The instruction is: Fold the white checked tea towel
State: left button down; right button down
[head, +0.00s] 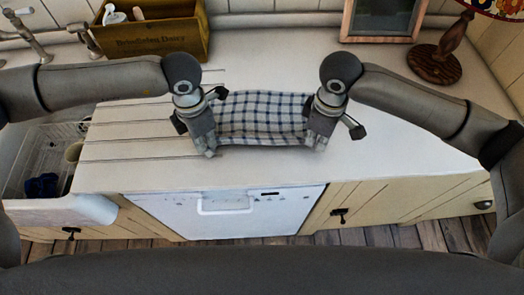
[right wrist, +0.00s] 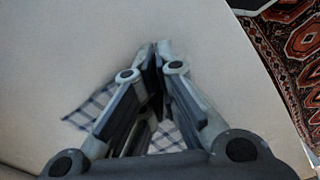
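The white tea towel with dark blue checks (head: 262,115) is spread on the pale counter between my two grippers, with its near edge slightly bowed. My left gripper (head: 210,151) points down at the towel's near left corner, its fingers close together and that corner hidden by them. My right gripper (head: 318,145) is at the near right corner in the same way. In the right wrist view, the right fingertips (right wrist: 156,48) are together, and parts of the towel (right wrist: 88,106) show behind and beside the fingers. Both grippers appear shut on the towel's near corners.
A wooden crate (head: 152,38) stands at the back left, a picture frame (head: 384,18) and lamp base (head: 436,66) at the back right. The sink (head: 60,207) is at the left. The counter (head: 400,140) is clear right of the towel.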

pick_arm(q)
jog(key=shift+r+p, duration=0.35)
jog(key=shift+r, duration=0.35)
pick_arm(e)
jog(key=shift+r, duration=0.65)
pick_arm(q)
jog(key=shift+w, duration=0.1)
